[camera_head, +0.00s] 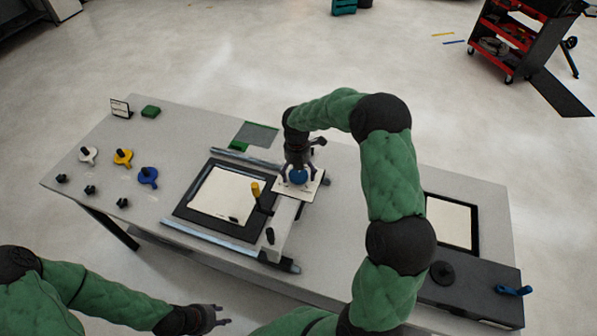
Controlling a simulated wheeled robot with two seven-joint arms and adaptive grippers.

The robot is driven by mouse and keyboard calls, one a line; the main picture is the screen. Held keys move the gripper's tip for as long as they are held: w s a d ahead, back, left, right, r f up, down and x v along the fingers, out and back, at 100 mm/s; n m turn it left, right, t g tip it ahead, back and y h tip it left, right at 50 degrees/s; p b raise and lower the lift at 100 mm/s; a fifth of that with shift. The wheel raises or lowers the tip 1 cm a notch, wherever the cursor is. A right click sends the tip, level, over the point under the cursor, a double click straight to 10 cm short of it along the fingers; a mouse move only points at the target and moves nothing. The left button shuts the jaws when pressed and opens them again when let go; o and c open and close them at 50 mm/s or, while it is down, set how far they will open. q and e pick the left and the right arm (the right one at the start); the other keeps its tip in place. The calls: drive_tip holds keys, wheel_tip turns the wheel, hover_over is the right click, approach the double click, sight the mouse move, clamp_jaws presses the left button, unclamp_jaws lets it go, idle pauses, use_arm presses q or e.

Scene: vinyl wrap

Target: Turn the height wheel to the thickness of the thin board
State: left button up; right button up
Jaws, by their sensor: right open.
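A blue round knob (297,176), which looks like the height wheel, sits on a white plate (312,188) at the far end of the pale bridge (285,222). My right gripper (298,168) points down at the knob with its fingers open around or just above it; contact is hidden. A cream board (222,192) lies on a black bed (183,209) left of the bridge. Another cream board (449,221) lies in a black frame at the right. I cannot tell which is the thin board. My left gripper (219,316) is open and empty in front of the table.
A yellow-topped handle (256,190) stands beside the bridge. White (88,155), yellow (123,157) and blue (148,176) knobbed pieces lie at the left. A green block (151,111) and small sign (120,108) stand at the back left. A blue handle (514,290) is at the right.

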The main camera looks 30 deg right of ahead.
sight(298, 173)
wheel_tip(298, 173, up, 12)
drive_tip(key=shift+w+f, duration=0.15)
idle(0.7)
